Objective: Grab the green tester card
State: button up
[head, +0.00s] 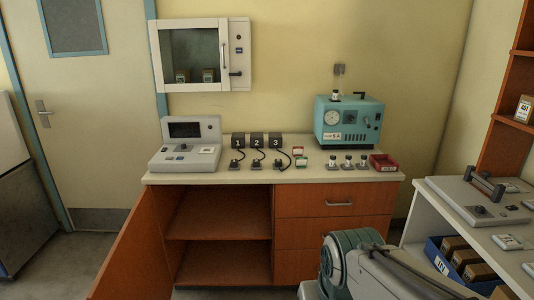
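A small green-and-white item (302,161), which looks like the green tester card, lies on the countertop right of the numbered black boxes. A similar red-and-white item (298,150) is just behind it. Both are too small to read. My arm comes in at the lower right, well in front of the counter, but my gripper is not in view.
The counter (230,176) also holds a grey console (185,147), numbered black boxes (256,141), a teal machine (348,122) and a red tray (383,162). An orange cabinet door (130,240) stands open below. A white shelf unit (430,215) is at the right.

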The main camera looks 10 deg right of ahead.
aim_at(301, 162)
jog(key=i, duration=2.6)
jog(key=u, duration=0.3)
